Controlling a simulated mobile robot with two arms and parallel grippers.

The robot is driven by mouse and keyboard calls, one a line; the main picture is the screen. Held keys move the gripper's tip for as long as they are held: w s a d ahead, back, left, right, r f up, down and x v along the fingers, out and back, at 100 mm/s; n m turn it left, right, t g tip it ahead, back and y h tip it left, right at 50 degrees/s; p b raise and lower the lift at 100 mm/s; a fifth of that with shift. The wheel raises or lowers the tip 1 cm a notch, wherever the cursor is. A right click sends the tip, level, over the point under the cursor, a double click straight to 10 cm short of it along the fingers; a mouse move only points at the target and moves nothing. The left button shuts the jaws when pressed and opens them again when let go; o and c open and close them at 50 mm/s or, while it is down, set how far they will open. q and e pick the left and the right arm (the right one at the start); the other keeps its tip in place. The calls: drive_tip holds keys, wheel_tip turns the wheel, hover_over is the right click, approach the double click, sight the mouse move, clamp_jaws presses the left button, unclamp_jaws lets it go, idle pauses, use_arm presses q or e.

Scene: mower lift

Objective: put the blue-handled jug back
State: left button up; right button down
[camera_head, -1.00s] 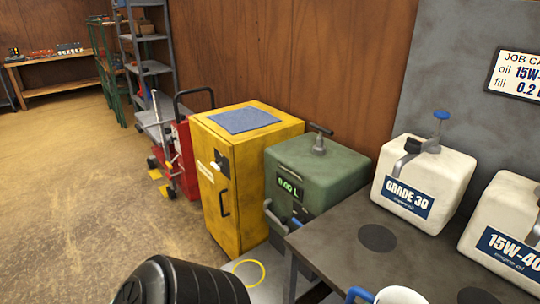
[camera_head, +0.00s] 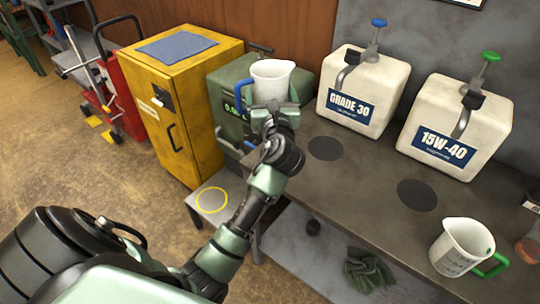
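A white jug (camera_head: 271,80) is held up in front of the green dispenser box, above the near left end of the bench. A second white jug, the green-handled jug (camera_head: 455,246), stands upright at the bench's right front, apart from my gripper. My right gripper is not in view.
The grey bench (camera_head: 370,172) carries a blue-topped GRADE 30 container (camera_head: 362,85) and a green-topped 15W-40 container (camera_head: 458,120). Dark round marks (camera_head: 325,148) lie bare before them. The green box (camera_head: 232,88) and yellow cabinet (camera_head: 180,115) stand left. A yellow ring (camera_head: 212,200) marks a low stand.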

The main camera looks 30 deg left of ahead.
use_arm(q)
drive_tip(key=shift+w+a+f+b, duration=0.1)
drive_tip(key=shift+f+b, duration=0.85)
drive_tip(key=shift+f, duration=3.95)
drive_tip(key=shift+w+f+b, duration=0.1)
drive_tip(key=shift+f+b, duration=0.85)
drive_tip(key=shift+f, duration=3.95)
drive_tip(key=shift+f, duration=0.1)
drive_tip(key=o, duration=1.8)
drive_tip(key=shift+s+f, duration=0.1)
drive_tip(key=shift+c, duration=0.2)
